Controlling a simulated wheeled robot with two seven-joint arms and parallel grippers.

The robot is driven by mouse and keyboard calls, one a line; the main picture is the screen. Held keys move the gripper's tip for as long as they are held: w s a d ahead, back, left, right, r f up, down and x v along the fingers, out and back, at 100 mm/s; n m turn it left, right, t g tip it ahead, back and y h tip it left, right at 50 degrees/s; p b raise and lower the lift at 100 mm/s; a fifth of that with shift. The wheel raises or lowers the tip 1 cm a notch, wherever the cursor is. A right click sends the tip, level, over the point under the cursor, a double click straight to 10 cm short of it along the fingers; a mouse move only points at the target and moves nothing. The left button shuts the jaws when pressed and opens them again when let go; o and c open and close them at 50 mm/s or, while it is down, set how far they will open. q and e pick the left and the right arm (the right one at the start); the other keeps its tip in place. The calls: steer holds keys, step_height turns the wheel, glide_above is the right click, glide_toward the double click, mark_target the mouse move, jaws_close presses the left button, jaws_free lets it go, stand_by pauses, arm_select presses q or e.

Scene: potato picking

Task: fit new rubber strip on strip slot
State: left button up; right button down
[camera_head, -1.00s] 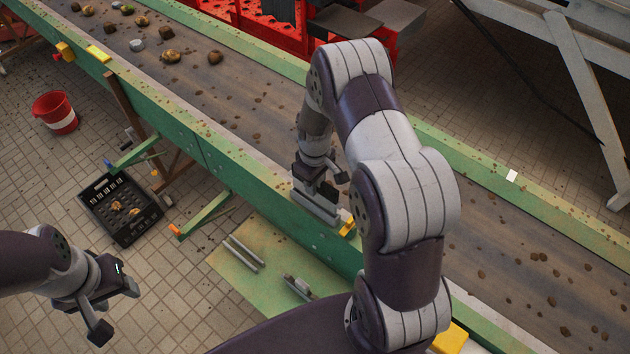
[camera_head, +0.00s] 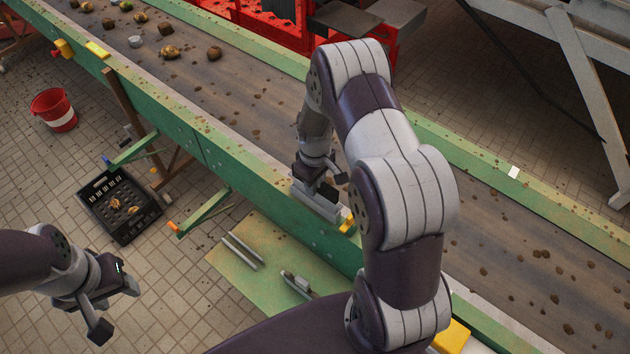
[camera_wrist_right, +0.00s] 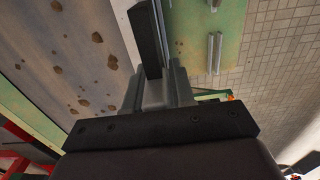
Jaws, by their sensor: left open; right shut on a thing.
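My right gripper (camera_head: 322,184) is down at the near edge of the conveyor. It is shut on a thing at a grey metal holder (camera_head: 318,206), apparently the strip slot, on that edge. In the right wrist view a long dark strip-like piece (camera_wrist_right: 148,40) stands beside grey metal parts (camera_wrist_right: 178,88); I cannot tell whether it is the rubber strip or a finger. The gripper hides most of the contact, so I cannot tell how it is seated. My left gripper (camera_head: 118,303) is open and empty above the tiled floor at lower left.
Two thin grey bars (camera_head: 242,250) and a silver tool-like part (camera_head: 297,284) lie on a green panel (camera_head: 232,272) below the conveyor. A black crate (camera_head: 124,236) and red bucket (camera_head: 54,110) stand on the floor. Potatoes (camera_head: 170,52) lie on the belt.

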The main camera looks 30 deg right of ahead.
steer(key=shift+f+b, duration=1.1)
steer(key=shift+f, duration=0.5)
steer(key=c, duration=0.9)
jaws_free()
step_height(320, 180, up, 12)
steer(key=b, duration=0.3)
steer(key=shift+r, duration=0.35)
